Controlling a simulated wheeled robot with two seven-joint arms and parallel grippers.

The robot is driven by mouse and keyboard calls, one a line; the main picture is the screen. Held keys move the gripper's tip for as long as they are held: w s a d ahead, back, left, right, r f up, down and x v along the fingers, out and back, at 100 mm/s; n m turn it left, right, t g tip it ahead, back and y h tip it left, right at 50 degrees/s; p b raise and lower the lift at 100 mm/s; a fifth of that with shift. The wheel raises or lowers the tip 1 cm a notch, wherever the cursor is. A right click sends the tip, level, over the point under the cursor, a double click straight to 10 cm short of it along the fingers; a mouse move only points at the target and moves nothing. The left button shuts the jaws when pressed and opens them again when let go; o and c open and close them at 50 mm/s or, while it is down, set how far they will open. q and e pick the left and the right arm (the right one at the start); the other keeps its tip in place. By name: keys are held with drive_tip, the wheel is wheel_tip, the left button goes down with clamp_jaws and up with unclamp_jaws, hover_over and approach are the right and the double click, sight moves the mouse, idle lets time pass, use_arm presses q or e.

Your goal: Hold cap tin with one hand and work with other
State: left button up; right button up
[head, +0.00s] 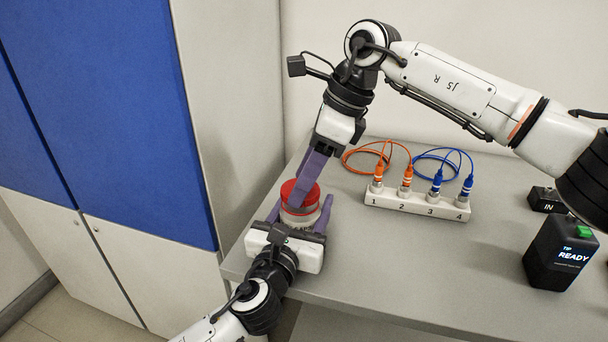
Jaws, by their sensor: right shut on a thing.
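The cap tin (298,216) is a pale, round tin with a red lid (302,193), upright at the left end of the bench. A label reading "CAPS" shows in part, low on its front. My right gripper (302,190) comes down from above and is shut on the red lid. My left gripper (299,213) comes in low from the front, with a purple finger on each side of the tin body. I cannot tell whether those fingers press on the tin. The lid appears to sit on the tin, partly hidden by the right fingers.
A white holder (415,204) numbered 1 to 4 stands at the back, with two orange (379,172) and two blue (437,182) cable plugs upright in it. A black "READY" device (560,254) and an "IN" box (547,200) stand at the right. The middle front of the bench (420,265) is clear.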

drive_tip(key=shift+f, duration=0.6)
drive_tip(key=m+t, duration=0.1)
drive_tip(key=m, duration=0.2)
drive_tip(key=m+t+h, duration=0.1)
drive_tip(key=m, duration=0.2)
drive_tip(key=shift+s+a, duration=0.1)
drive_tip(key=shift+s, duration=0.1)
drive_tip(key=m+h, duration=0.1)
drive_tip(key=m, duration=0.1)
drive_tip(key=m+t, duration=0.1)
drive_tip(key=m, duration=0.2)
drive_tip(key=m+h, duration=0.1)
drive_tip(key=m, duration=0.1)
drive_tip(key=shift+s+a+t+h, duration=0.1)
drive_tip(key=shift+a+t+h, duration=0.15)
drive_tip(key=shift+t+h, duration=0.05)
drive_tip(key=m+h, duration=0.1)
drive_tip(key=m, duration=0.1)
drive_tip(key=m+h, duration=0.1)
drive_tip(key=m, duration=0.4)
drive_tip(key=shift+a+h, duration=0.25)
drive_tip(key=shift+h, duration=0.15)
drive_tip(key=m+g+h, duration=0.1)
drive_tip(key=m, duration=0.3)
drive_tip(key=shift+a+m, duration=0.1)
drive_tip(key=shift+m, duration=0.3)
drive_tip(key=shift+m+g+h, duration=0.4)
drive_tip(key=shift+m+h, duration=0.1)
drive_tip(key=shift+m, duration=0.6)
drive_tip(key=o, duration=1)
